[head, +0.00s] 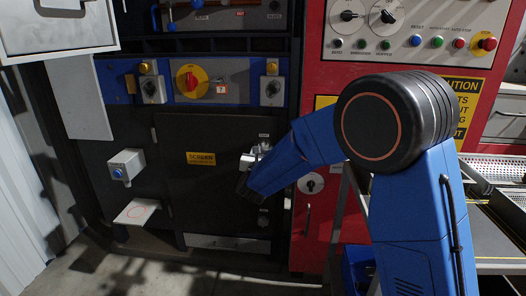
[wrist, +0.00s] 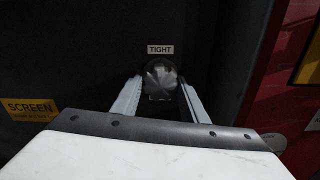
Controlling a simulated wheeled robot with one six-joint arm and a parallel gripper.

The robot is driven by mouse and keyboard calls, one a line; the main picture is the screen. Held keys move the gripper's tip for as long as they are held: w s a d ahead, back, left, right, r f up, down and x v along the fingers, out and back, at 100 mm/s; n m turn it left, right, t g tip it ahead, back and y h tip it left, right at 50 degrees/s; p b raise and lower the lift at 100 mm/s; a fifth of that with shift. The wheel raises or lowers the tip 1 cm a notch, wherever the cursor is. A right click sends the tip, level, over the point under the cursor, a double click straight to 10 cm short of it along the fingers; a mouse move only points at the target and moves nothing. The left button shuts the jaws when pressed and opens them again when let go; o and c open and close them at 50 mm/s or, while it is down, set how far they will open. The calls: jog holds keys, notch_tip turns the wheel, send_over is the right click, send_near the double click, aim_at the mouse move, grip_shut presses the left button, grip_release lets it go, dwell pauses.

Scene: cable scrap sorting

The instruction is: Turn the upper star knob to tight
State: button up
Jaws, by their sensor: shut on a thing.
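The upper star knob (wrist: 160,72) is a round grey metallic knob on the dark screen door (head: 180,135), just below a small label reading TIGHT (wrist: 160,49). My gripper (wrist: 161,86) has one finger on each side of the knob and is shut on it. In the head view my gripper (head: 252,160) is at the right part of the door, and it and my arm largely hide the knob. The label (head: 264,135) shows just above it. The knob's exact turn angle cannot be told.
A yellow SCREEN sign (head: 201,158) is left of the knob. A dark lower knob (head: 263,218) sits below my gripper. A red cabinet (head: 312,150) with a round dial (head: 311,183) stands close on the right. A grey box with a blue button (head: 126,167) is at left.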

jog(key=shift+f+m, duration=0.15)
jog(key=shift+m, duration=0.45)
jog(key=o, duration=1)
jog(key=shift+o, duration=0.2)
jog(key=s, duration=1.7)
jog(key=shift+s+a, duration=0.2)
jog(key=shift+a, duration=0.1)
